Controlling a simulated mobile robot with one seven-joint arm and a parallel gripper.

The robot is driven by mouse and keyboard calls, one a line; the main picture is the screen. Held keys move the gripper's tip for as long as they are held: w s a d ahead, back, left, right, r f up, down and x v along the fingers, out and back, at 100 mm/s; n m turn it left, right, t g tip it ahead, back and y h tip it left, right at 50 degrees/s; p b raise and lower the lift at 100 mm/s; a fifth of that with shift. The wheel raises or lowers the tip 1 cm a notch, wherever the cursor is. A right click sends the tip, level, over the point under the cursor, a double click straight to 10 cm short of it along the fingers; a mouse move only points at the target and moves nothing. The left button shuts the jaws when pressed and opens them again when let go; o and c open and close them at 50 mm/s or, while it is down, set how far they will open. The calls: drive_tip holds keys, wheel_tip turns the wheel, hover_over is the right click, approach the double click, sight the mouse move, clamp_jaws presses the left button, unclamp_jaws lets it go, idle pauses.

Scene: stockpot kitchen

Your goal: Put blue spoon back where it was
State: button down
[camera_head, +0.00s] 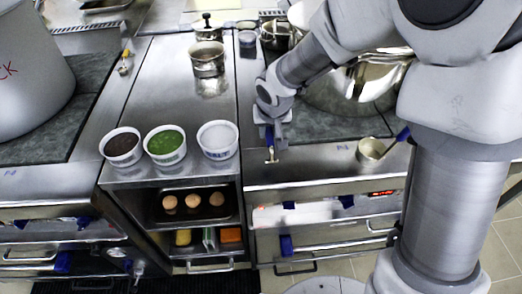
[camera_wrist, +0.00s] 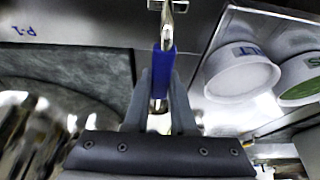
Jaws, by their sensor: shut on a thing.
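My gripper (camera_head: 270,126) is shut on the blue spoon (camera_head: 270,141) above the steel counter, right of the white bowl (camera_head: 218,140). The spoon's blue handle is upright in the head view and its metal end points down. In the wrist view, the blue handle (camera_wrist: 163,62) lies between my gripper's two fingers (camera_wrist: 160,88), with its metal part reaching to the top edge. I cannot tell whether the metal end touches the counter.
A green-filled bowl (camera_head: 166,145) and a dark-filled bowl (camera_head: 122,147) stand left of the white bowl. A small pan (camera_head: 371,149) with a blue handle sits on the right counter. A large shiny pot (camera_head: 350,92) is behind my arm. Eggs (camera_head: 193,200) lie on a shelf below.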

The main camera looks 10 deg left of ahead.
sight(260, 153)
drive_tip(key=shift+s+a+f, duration=0.6)
drive_tip(key=shift+a+f, duration=0.1)
drive_tip(key=shift+a, duration=0.2)
drive_tip(key=shift+f+b, duration=0.75)
drive_tip(key=shift+f, duration=1.2)
drive_tip(key=shift+f, duration=0.15)
drive_tip(key=c, duration=0.7)
unclamp_jaws()
drive_tip(key=shift+c, duration=0.2)
